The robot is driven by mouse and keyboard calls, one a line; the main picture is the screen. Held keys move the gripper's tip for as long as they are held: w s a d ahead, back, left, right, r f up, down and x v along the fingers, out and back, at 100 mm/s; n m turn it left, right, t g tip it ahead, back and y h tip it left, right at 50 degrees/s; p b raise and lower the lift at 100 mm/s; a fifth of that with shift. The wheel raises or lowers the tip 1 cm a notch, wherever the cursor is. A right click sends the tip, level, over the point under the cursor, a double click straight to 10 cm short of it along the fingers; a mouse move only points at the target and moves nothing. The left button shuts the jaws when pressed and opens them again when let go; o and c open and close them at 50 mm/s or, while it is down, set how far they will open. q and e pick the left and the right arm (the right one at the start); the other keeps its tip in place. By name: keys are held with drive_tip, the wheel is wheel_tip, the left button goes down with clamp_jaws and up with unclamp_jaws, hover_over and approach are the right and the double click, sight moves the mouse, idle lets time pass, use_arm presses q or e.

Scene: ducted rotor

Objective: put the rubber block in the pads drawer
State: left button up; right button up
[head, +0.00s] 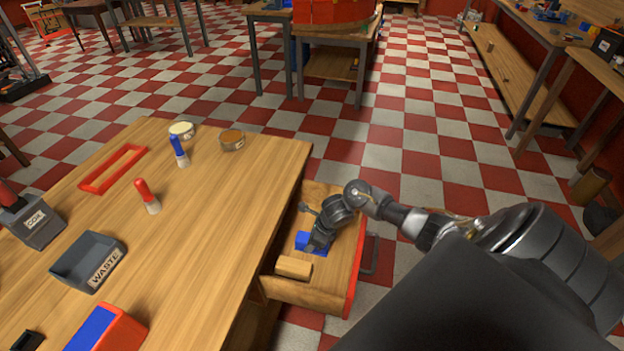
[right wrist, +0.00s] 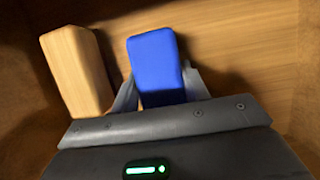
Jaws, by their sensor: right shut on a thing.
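The open drawer (head: 338,287) pulls out from the table's right side and has a red front. A blue block (head: 302,240) is inside it and also shows in the right wrist view (right wrist: 157,62). My right gripper (head: 316,246) reaches down into the drawer and is shut on the blue block, with a finger on each side of it (right wrist: 158,90). A tan wooden-looking block (head: 294,267) lies in the drawer beside it, also in the right wrist view (right wrist: 77,70). I cannot tell which block is the rubber one. My left gripper is not in view.
On the table (head: 215,215) are a grey WASTE bin (head: 88,262), a COX bin (head: 35,222), a red frame (head: 113,168), red and blue brushes (head: 146,196), and two round tins (head: 232,140). The drawer's walls stand close around my right gripper.

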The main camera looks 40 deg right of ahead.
drive_tip(key=shift+f, duration=0.15)
drive_tip(key=shift+f, duration=0.15)
drive_tip(key=o, duration=1)
drive_tip(key=shift+c, duration=0.2)
drive_tip(key=shift+r, duration=0.35)
drive_tip(key=p+v, duration=0.1)
drive_tip(key=v, duration=1)
drive_tip(key=shift+s+d+r, duration=0.1)
drive_tip(key=shift+s+r, duration=0.1)
drive_tip(key=shift+r, duration=0.05)
